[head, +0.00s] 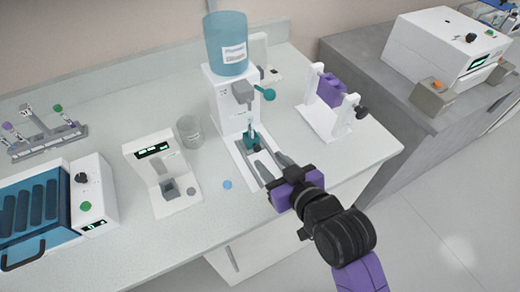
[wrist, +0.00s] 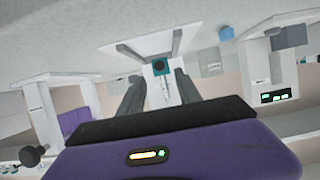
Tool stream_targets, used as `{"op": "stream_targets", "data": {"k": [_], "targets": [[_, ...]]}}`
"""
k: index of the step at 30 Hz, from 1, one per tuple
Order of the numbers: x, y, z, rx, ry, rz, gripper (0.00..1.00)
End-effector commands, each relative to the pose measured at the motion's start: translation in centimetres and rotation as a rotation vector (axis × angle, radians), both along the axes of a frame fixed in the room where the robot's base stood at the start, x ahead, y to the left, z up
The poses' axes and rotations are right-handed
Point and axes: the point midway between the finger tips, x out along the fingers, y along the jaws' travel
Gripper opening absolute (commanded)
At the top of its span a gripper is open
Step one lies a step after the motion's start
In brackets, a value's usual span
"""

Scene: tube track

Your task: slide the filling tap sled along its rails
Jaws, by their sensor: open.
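The filling station (head: 222,95) is a white stand with a blue bottle (head: 226,45) on top and a grey tap (head: 243,92) at its front. Below the tap, the small teal sled (head: 251,142) sits on the rails (head: 243,163), with a clear tube standing in it and a dark knob on its front. My gripper (head: 268,162) is open and empty, with its grey fingers low over the front of the rails, pointing at the sled. In the wrist view, the sled (wrist: 155,70) and its dark knob (wrist: 160,63) lie between the two fingertips; contact cannot be told.
A beaker (head: 190,131) and a white device with a display (head: 160,170) stand left of the station. A blue cap (head: 227,184) lies on the bench. A white stand with a purple block (head: 331,90) is to the right.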

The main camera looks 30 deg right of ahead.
Motion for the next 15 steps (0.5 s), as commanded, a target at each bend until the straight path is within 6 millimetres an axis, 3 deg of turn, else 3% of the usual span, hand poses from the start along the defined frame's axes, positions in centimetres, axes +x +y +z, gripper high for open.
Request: {"op": "stream_targets", "data": {"k": [9,15], "targets": [[4.5,-0.1,-1.7,-0.002,-0.002,-0.001,0.41],[5.7,-0.1,-2.2,0.000,-0.003,-0.001,0.41]]}}
